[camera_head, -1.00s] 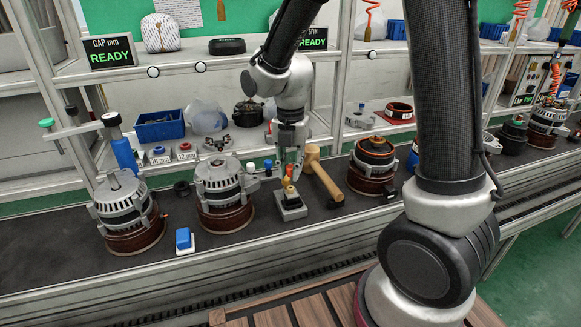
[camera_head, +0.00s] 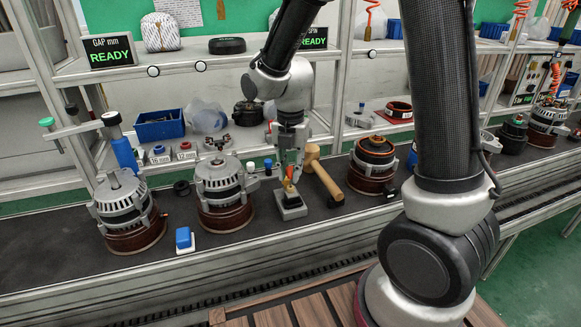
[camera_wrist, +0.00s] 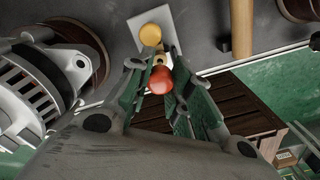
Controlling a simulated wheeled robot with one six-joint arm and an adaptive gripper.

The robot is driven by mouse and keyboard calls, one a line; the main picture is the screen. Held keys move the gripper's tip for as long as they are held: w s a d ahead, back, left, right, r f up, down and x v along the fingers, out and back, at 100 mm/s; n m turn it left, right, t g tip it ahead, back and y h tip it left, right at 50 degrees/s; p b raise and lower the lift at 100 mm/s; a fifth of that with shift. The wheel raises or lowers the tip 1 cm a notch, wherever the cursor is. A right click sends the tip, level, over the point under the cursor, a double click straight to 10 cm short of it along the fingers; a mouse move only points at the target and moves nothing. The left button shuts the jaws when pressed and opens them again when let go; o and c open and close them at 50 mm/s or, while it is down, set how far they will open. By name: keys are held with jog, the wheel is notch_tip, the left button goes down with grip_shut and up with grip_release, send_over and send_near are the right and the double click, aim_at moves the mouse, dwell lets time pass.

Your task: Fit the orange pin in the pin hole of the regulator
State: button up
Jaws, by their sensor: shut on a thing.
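The orange pin (camera_head: 289,187) has a rounded red-orange head, which shows between my fingers in the wrist view (camera_wrist: 160,80). My gripper (camera_head: 289,172) is shut on it and points down over a small grey block (camera_head: 292,212), apparently the regulator, on the dark belt. In the wrist view the block's pale plate (camera_wrist: 172,22) carries a yellow round knob (camera_wrist: 150,35), with a small brass-coloured part (camera_wrist: 159,60) between knob and pin head. The pin's lower end and the pin hole are hidden, so I cannot tell whether the pin is in the hole.
A wooden-handled mallet (camera_head: 322,175) lies close to the right of the block. An alternator (camera_head: 222,190) stands to the left, another (camera_head: 125,205) farther left, and a copper-topped unit (camera_head: 373,165) to the right. A blue-topped block (camera_head: 184,240) lies at the belt's front edge.

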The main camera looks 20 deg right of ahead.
aim_at(291, 168)
jog(key=shift+f, duration=1.05)
jog(key=o, duration=1)
jog(key=shift+c, duration=0.2)
notch_tip(291, 168, up, 12)
